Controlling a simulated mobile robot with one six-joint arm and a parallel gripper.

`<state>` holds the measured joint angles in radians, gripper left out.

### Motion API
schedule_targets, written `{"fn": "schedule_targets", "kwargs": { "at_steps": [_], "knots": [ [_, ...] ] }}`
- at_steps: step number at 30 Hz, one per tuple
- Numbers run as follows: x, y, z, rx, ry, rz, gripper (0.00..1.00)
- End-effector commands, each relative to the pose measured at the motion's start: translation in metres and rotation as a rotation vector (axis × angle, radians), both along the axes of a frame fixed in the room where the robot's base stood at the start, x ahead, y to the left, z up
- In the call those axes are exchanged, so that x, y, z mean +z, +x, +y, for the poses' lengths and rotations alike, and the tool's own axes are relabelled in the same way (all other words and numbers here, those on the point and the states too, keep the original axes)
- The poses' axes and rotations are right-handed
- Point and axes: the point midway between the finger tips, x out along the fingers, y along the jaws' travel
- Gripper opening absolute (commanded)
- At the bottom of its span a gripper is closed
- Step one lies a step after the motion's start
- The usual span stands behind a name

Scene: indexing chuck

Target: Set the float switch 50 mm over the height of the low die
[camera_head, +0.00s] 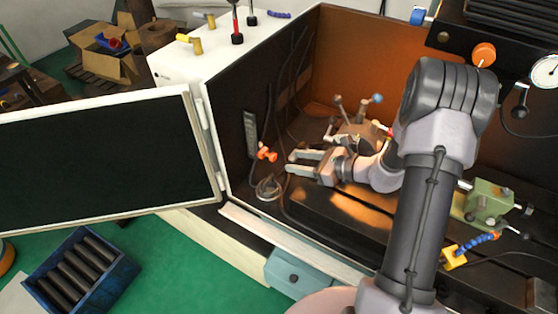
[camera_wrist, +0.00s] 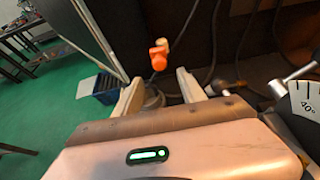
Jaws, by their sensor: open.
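An orange fitting (camera_head: 265,153), which looks like the float switch, sits beside a dark slotted vertical plate (camera_head: 250,132) on the enclosure's left wall. It also shows in the wrist view as an orange double-lobed part (camera_wrist: 158,56), just beyond the fingertips. My gripper (camera_head: 291,163) is open and empty, its fingers pointing left toward the orange fitting and apart from it. In the wrist view my gripper (camera_wrist: 158,82) has its two fingers spread on either side below the orange part. I cannot make out which thing is the low die.
A clear round dish (camera_head: 268,188) lies below the orange fitting. A lever-handled fixture (camera_head: 352,130) stands behind my gripper; a graduated scale (camera_wrist: 306,98) is close at right in the wrist view. Cables hang along the wall. The enclosure door (camera_head: 100,160) stands open at left.

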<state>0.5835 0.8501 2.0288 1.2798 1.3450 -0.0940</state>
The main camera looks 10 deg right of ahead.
Motion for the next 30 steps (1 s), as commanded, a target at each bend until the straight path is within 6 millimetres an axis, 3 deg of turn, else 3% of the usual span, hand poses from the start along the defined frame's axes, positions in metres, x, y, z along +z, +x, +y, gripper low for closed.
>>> {"fn": "schedule_targets", "kwargs": {
  "at_steps": [9,20,27,30],
  "knots": [
    [-0.025,0.041,0.042,0.003,0.000,-0.001,0.48],
    [-0.027,0.047,0.048,0.000,-0.001,-0.001,0.48],
    [-0.027,0.047,0.047,0.000,-0.001,-0.001,0.03],
    [-0.027,0.047,0.047,0.000,-0.001,-0.001,0.00]
  ]
}}
